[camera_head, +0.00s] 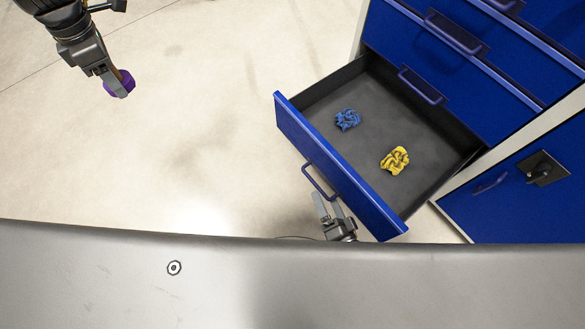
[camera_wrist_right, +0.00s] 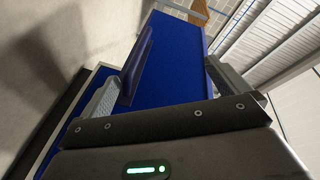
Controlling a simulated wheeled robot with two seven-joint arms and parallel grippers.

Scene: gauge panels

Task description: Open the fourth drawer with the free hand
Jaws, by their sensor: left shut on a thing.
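A drawer (camera_head: 340,165) of the blue cabinet stands pulled out, and its inside shows. It holds a crumpled blue cloth-like thing (camera_head: 347,119) and a yellow one (camera_head: 396,160). Its dark blue handle (camera_head: 319,181) is on the front. My right gripper (camera_head: 329,207) is at the front, close to the handle. In the right wrist view, the fingers are apart with the handle (camera_wrist_right: 136,70) between them, nearer the left finger; contact cannot be told. My left gripper (camera_head: 117,84) is shut on a purple thing (camera_head: 121,84), far from the cabinet.
More closed blue drawers (camera_head: 455,50) with handles are above the open one. A blue door (camera_head: 530,185) with a dark latch is at the right. The pale floor (camera_head: 190,130) left of the drawer is clear.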

